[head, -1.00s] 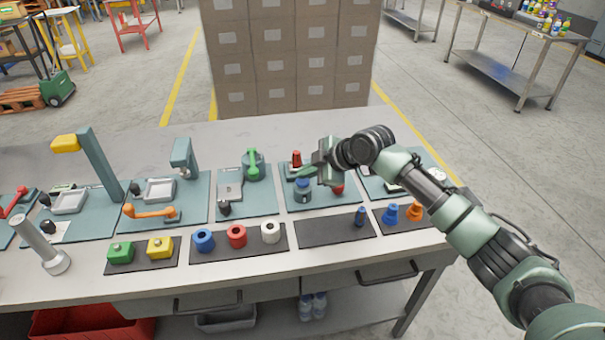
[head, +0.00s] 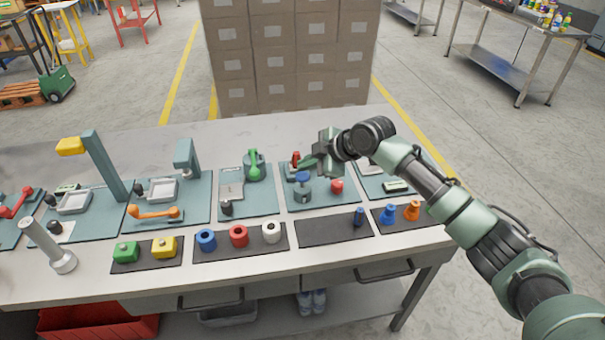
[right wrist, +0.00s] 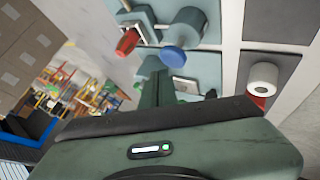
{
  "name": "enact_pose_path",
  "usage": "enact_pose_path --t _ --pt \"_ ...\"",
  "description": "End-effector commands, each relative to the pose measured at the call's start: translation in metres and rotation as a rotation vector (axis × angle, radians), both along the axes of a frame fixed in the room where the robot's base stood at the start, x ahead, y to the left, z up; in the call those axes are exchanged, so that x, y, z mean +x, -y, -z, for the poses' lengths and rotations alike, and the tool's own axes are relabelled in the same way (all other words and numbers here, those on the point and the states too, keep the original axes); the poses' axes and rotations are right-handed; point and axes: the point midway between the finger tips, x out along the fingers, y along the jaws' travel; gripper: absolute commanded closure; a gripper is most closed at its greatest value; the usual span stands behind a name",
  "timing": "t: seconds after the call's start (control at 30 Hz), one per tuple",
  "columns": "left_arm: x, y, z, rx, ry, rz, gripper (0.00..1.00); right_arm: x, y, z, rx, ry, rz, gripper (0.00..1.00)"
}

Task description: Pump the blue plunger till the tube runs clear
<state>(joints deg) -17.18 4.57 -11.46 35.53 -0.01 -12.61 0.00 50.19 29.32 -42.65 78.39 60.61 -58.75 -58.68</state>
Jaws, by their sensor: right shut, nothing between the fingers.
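The blue plunger (head: 303,176) stands upright on a grey-teal pump body (head: 302,194), with a gap of stem showing under its cap. It also shows in the right wrist view (right wrist: 173,58). My right gripper (head: 304,164) is shut and empty, with its fingertips close above the plunger cap; I cannot tell whether they touch. A red part (head: 295,157) stands behind the plunger and shows in the right wrist view (right wrist: 127,42). I cannot make out the tube's contents. My left gripper is not in view.
A red button (head: 337,185) is right of the pump on the same teal plate. A green lever (head: 254,165) stands to the left. In front are blue, red and white rings (head: 271,232), a dark tray (head: 335,232) with a small blue piece, and blue and orange cones (head: 412,211).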

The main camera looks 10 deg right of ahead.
Motion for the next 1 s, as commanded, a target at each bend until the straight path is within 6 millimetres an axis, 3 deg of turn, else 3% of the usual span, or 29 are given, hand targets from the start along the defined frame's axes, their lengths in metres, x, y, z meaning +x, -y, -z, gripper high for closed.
enact_pose_path --t 0.57,1.0 --pt "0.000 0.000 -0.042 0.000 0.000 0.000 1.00 0.000 0.000 -0.051 0.000 0.002 -0.001 1.00" --pt "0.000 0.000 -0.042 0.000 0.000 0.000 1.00 0.000 0.000 -0.051 0.001 0.001 0.000 1.00"
